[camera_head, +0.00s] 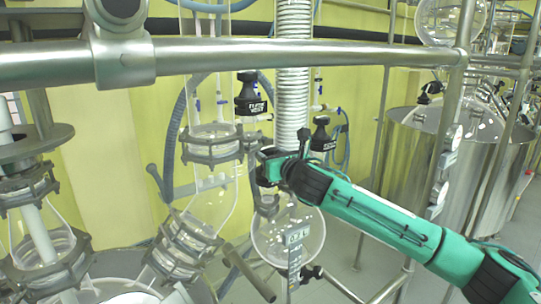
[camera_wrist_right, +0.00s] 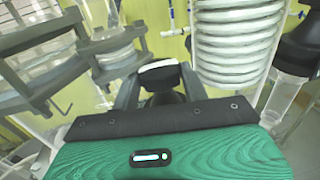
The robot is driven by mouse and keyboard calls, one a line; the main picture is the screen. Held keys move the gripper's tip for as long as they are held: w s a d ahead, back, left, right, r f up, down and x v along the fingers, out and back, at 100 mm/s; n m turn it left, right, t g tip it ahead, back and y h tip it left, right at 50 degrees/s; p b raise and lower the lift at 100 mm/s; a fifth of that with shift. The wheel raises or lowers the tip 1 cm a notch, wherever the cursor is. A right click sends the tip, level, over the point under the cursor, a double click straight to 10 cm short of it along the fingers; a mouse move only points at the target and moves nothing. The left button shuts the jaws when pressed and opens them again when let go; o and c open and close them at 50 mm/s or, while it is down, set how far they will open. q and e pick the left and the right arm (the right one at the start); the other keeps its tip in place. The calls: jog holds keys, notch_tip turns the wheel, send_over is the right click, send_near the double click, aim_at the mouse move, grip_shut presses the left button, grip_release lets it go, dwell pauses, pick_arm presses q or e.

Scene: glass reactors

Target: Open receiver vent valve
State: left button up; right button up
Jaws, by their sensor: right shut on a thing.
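My right gripper (camera_head: 268,168) reaches in from the lower right on its green arm, beside the glass column and its metal clamp. In the right wrist view my right gripper (camera_wrist_right: 160,88) has its two dark fingers closed around a black knob with a pale top (camera_wrist_right: 160,70), which seems to be the vent valve's handle. In the head view the held knob is largely hidden by the gripper. The round glass receiver (camera_head: 270,242) hangs just below the gripper. My left gripper is not in view.
A black labelled knob (camera_head: 250,97) stands above the gripper, and another black knob (camera_head: 322,135) is to its right. A thick metal rail (camera_head: 280,52) crosses above. Steel vessels (camera_head: 412,145) stand at right.

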jog(key=shift+r, duration=0.1)
jog(key=shift+w+d+n+g+y, duration=0.15)
jog(key=shift+d+n+g+y, duration=0.1)
jog(key=shift+n+g+y, duration=0.65)
jog(key=n+g+y, duration=0.1)
jog(key=n+y, duration=0.1)
jog(key=y, duration=0.1)
jog(key=shift+w+d+g, duration=0.1)
jog(key=shift+g, duration=0.3)
jog(key=shift+w+n+g+y+b, duration=0.1)
jog(key=shift+n+g+y+b, duration=0.5)
jog(key=shift+n+g+y, duration=0.4)
jog(key=shift+w+d+n+g+y+b, duration=0.15)
jog(key=shift+n+g+y+b, duration=0.45)
jog(key=shift+g, duration=0.6)
jog(key=shift+n+g, duration=0.4)
jog(key=o, duration=1)
jog(key=shift+r, duration=0.1)
